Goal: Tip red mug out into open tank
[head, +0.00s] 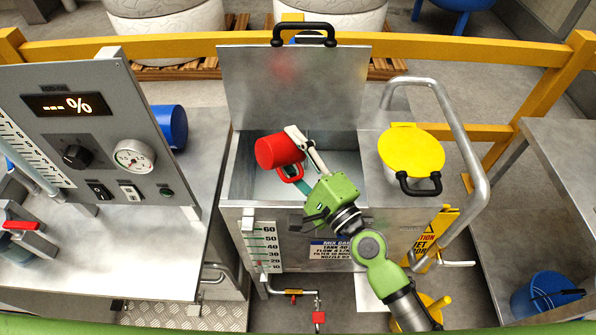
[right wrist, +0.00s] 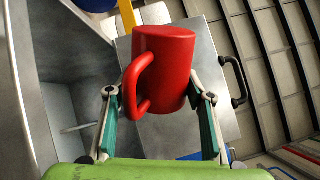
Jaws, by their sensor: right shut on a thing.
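The red mug (head: 278,150) is held in the air over the mouth of the open tank (head: 240,175). It is tilted well over, with one round end toward the left; I cannot see into its mouth. Its handle (head: 291,176) hangs on the near side. My right gripper (head: 302,158) is shut on the mug, reaching in from the lower right. In the right wrist view the mug (right wrist: 165,70) sits between the two fingers (right wrist: 160,100), handle to the left. My left gripper is not in view.
The tank's raised metal lid (head: 295,95) stands behind the mug. A yellow round lid (head: 411,150) and a bent grey pipe (head: 455,130) are to the right. A control panel (head: 95,130) stands at left, with a blue cylinder (head: 171,125) behind it. A yellow rail (head: 430,48) runs behind.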

